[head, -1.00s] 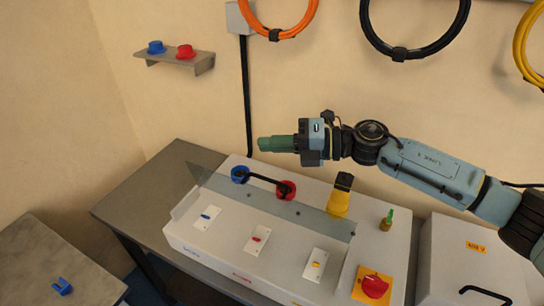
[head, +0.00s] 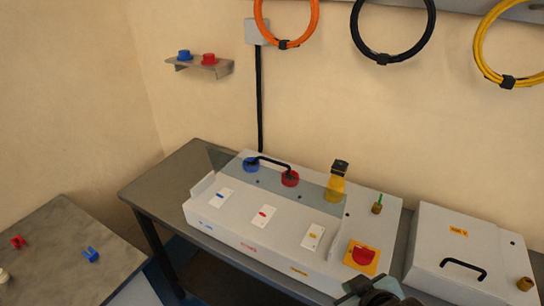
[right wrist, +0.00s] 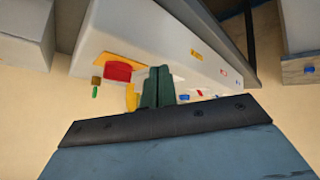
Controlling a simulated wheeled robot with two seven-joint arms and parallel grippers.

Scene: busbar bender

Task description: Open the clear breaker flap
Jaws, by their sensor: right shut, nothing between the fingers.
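The clear flap (head: 323,198) is a see-through grey panel along the back part of the white bender box (head: 230,222) in the head view. The blue and red caps show through or behind it, and its left end juts past the box's left side. It looks raised, but I cannot tell its exact angle. My right gripper (right wrist: 157,86) shows green fingers, shut and empty, in the right wrist view. My left gripper is out of view.
On the box are a blue cap (head: 251,165), a red cap (head: 290,179), a yellow post (head: 336,188) and a red knob (head: 363,256). A second white box (head: 450,225) with a black handle stands to the right. Cables hang on the wall behind.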

